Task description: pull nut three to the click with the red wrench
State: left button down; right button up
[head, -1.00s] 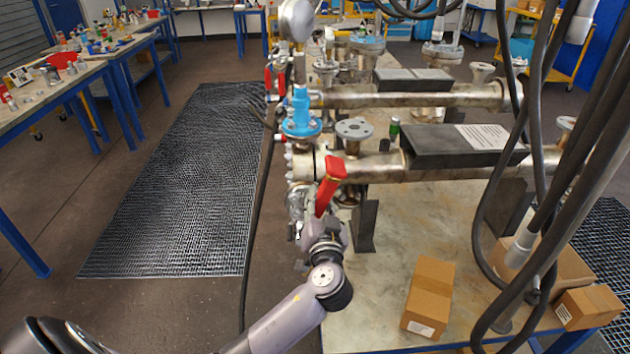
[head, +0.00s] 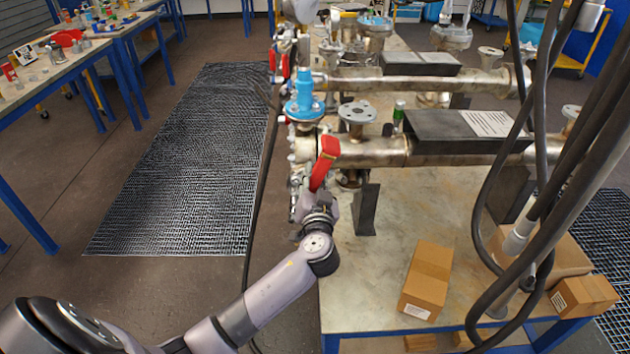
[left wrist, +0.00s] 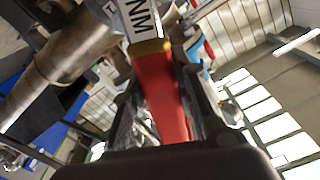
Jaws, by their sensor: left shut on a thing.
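The red wrench (head: 325,158) stands tilted in front of the left end of the nearer metal vessel (head: 375,151). My left gripper (head: 317,196) is shut on its red handle, low on it. In the left wrist view the red handle (left wrist: 167,95) runs up between the two dark fingers (left wrist: 168,110) to a yellow band and a white part with black letters. The wrench's working end is not clear, and I cannot tell whether it sits on a nut. The flange nuts are too small to number. My right gripper is not in view.
A blue valve-like fitting (head: 304,98) rises beside the wrench at the vessel's end. A cardboard box (head: 427,280) lies on the bench (head: 375,285). Thick dark hoses (head: 487,200) hang at the right. The floor grating (head: 185,160) at left is clear.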

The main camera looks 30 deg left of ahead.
pick_arm(q)
jog(key=shift+w+r, duration=0.1)
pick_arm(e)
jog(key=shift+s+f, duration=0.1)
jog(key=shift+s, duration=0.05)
pick_arm(q)
jog(key=shift+w+a, duration=0.1)
jog(key=shift+w+a+b, duration=0.25)
jog(key=shift+w+b, duration=0.05)
jog(key=shift+w, duration=0.1)
jog(key=shift+w+a, duration=0.3)
jog(key=shift+w, duration=0.2)
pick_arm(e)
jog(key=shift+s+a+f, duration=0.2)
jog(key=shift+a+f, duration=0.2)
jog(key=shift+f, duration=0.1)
pick_arm(q)
jog(key=shift+b, duration=0.3)
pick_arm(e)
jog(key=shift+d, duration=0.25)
